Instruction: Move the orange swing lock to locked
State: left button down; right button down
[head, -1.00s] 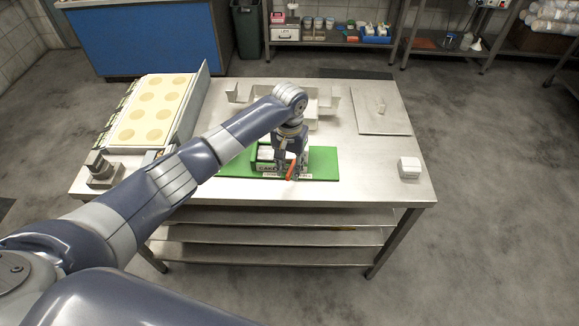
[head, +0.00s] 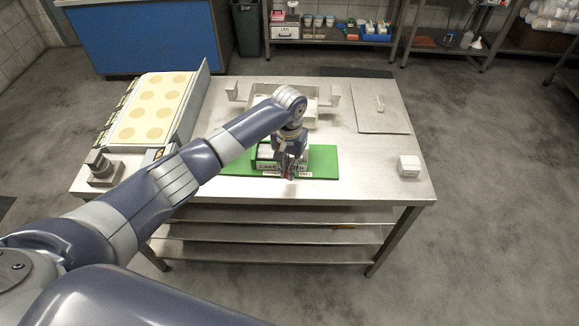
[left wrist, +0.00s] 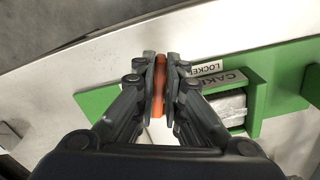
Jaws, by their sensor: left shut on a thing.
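The orange swing lock (left wrist: 158,88) is a narrow lever between the two fingertips of my left gripper (left wrist: 160,82) in the left wrist view. The gripper is shut on it. In the head view my left gripper (head: 289,172) is at the front edge of the green holder (head: 325,164), and it hides most of the lock. The holder's front carries a "CAKE" label (left wrist: 226,82). A partly covered label beginning "LOCKE" (left wrist: 207,68) lies just right of the fingers in the wrist view.
The holder stands near the front of a steel table (head: 385,190). A metal tray (head: 322,98) is behind it. A lid with a handle (head: 382,120) and a small white box (head: 409,166) lie right. A board with round discs (head: 155,108) is left.

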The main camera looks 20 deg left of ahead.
pick_arm(q)
jog(key=shift+w+a+r+m+p, duration=0.1)
jog(key=shift+a+m+p, duration=0.2)
jog(key=shift+m, duration=0.3)
jog(key=shift+a+r+m+p, duration=0.1)
jog(key=shift+a+m+p, duration=0.15)
jog(key=shift+m, duration=0.35)
jog(key=m, duration=0.2)
jog(key=shift+w+a+f+m+p, duration=0.2)
jog(key=shift+a+m+p, duration=0.1)
jog(key=shift+a, duration=0.1)
jog(key=m, duration=0.1)
jog(key=a+m, duration=0.1)
jog(key=m, duration=0.1)
jog(key=shift+w, duration=0.35)
jog(key=shift+w+a+m, duration=0.25)
jog(key=shift+w+m, duration=0.05)
jog(key=shift+m, duration=0.7)
jog(key=c, duration=1.7)
grip_release()
